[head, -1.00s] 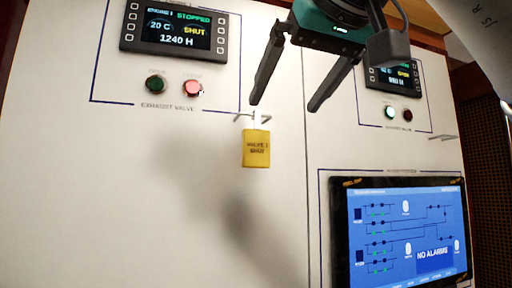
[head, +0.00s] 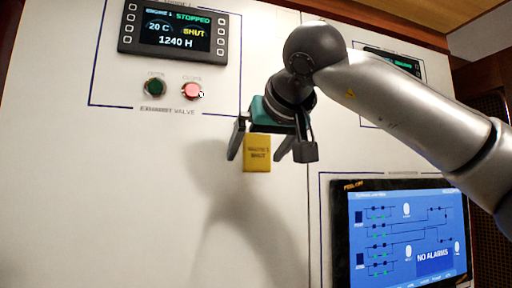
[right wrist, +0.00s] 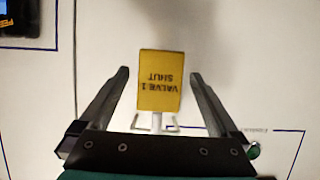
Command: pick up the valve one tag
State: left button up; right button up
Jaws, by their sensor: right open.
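The yellow valve one tag (head: 257,154) hangs on the white panel below the exhaust valve buttons. In the right wrist view the tag (right wrist: 160,82) appears upside down and reads "VALVE 1 SHUT". It hangs from a small metal hook (right wrist: 156,123). My right gripper (head: 256,158) is open, with one finger on each side of the tag in the picture. In the right wrist view the fingers (right wrist: 159,76) stand apart from the tag's edges, with a gap on both sides. The hook is hidden behind my gripper in the head view. My left gripper is not in view.
An engine display (head: 175,28) reads STOPPED and SHUT above a green button (head: 155,87) and a lit red button (head: 192,90). A blue screen (head: 408,235) showing NO ALARMS is at lower right. A second display (head: 393,62) is partly hidden by my right arm.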

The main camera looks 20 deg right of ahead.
jog(key=shift+w+f, duration=0.25)
jog(key=shift+w, duration=0.2)
jog(key=c, duration=1.4)
jog(key=shift+c, duration=0.2)
jog(key=shift+r, duration=0.1)
